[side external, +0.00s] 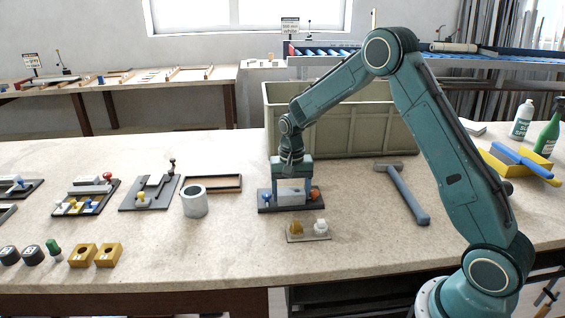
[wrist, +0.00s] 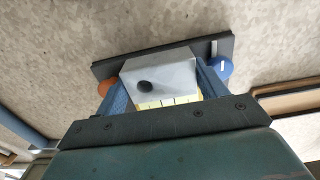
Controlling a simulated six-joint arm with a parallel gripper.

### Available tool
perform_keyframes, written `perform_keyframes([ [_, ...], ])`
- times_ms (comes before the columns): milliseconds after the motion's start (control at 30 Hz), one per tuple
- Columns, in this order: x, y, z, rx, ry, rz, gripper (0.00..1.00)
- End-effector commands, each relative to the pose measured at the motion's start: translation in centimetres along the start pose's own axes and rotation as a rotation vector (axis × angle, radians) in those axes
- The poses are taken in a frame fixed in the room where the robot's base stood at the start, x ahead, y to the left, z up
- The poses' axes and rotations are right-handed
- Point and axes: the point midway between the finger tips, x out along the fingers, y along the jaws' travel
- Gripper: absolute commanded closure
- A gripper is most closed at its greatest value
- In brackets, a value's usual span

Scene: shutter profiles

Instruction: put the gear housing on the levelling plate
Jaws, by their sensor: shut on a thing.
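My gripper (side external: 291,188) is shut on a pale grey block with a dark round hole, which looks like the gear housing (side external: 291,196). In the wrist view the housing (wrist: 172,72) sits between the two blue fingers of my gripper (wrist: 163,86). A dark plate (side external: 290,209) with a blue knob and an orange knob at its ends lies directly beneath; it may be the levelling plate. It also shows in the wrist view (wrist: 113,68). The housing is low over this plate, and I cannot tell whether it rests on it. A yellow-and-white marked strip (wrist: 168,101) shows beside the housing.
A small tray (side external: 295,239) with a yellow and a white piece lies in front. A blue-grey hammer (side external: 407,195) lies to the right, a grey cylinder (side external: 195,202) to the left. A large green-grey crate (side external: 350,131) stands behind. Other fixtures lie farther left.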

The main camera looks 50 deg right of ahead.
Motion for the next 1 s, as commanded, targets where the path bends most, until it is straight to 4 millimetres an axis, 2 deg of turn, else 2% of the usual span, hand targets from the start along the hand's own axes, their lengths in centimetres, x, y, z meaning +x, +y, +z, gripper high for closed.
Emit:
perform_keyframes([
  [100,0.2,0.0,0.0,0.0,0.001,0.0,0.64],
  [133,0.3,0.0,0.0,0.0,-0.001,0.001,0.27],
  [167,0.3,0.0,0.0,0.0,-0.001,0.0,0.21],
  [467,0.2,0.0,0.0,0.0,0.0,0.001,0.2],
  [667,-0.7,0.0,-0.1,0.001,0.002,-0.001,0.2],
  [867,-2.9,0.0,-0.1,0.001,0.004,-0.002,0.2],
  [1000,-5.0,0.0,-0.1,0.001,0.004,-0.002,0.2],
])
